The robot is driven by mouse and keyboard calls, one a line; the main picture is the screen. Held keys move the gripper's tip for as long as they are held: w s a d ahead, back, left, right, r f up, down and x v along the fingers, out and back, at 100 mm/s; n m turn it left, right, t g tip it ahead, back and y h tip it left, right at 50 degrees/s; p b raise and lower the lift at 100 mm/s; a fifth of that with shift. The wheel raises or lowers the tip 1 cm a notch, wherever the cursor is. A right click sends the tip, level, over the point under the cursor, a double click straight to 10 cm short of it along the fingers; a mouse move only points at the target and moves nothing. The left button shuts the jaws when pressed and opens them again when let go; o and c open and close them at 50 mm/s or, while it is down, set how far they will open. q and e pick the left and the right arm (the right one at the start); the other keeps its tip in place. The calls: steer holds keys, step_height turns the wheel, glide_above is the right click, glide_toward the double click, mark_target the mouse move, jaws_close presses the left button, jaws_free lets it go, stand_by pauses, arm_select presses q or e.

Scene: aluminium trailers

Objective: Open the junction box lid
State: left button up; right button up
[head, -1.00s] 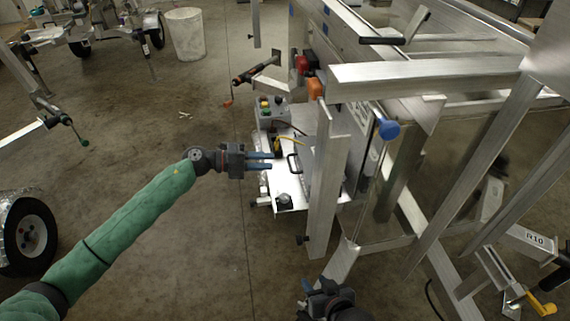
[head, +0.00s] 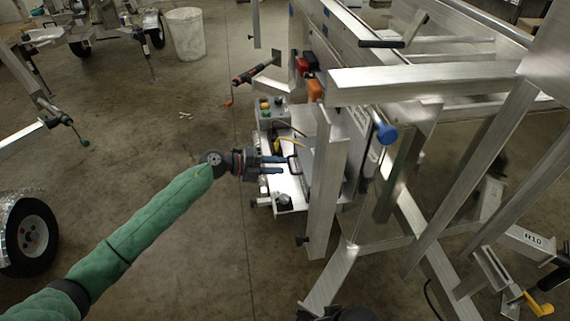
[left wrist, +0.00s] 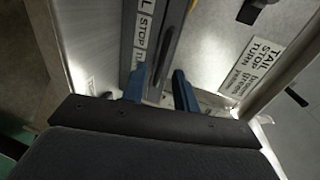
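The junction box (head: 287,187) appears as a pale metal box on the low unit beside the trailer frame; a frame post hides its right part. A black handle (head: 293,165) shows on it, and I cannot tell how far the lid stands open. My left gripper (head: 283,164) is open, its blue fingers reaching in from the left at the handle. In the left wrist view the two fingers (left wrist: 160,88) stand apart with a dark bar (left wrist: 168,45) between and beyond them; contact is unclear. Printed wiring labels (left wrist: 253,68) show nearby. My right gripper's fingers are out of view.
A control box with coloured buttons (head: 271,108) stands just behind. An upright aluminium post (head: 327,185) stands close right of the left gripper. A blue knob (head: 386,133) and sloping frame members lie further right. Open concrete floor (head: 150,150) lies to the left.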

arm_select(q)
steer(key=shift+x, duration=1.4)
jaws_close()
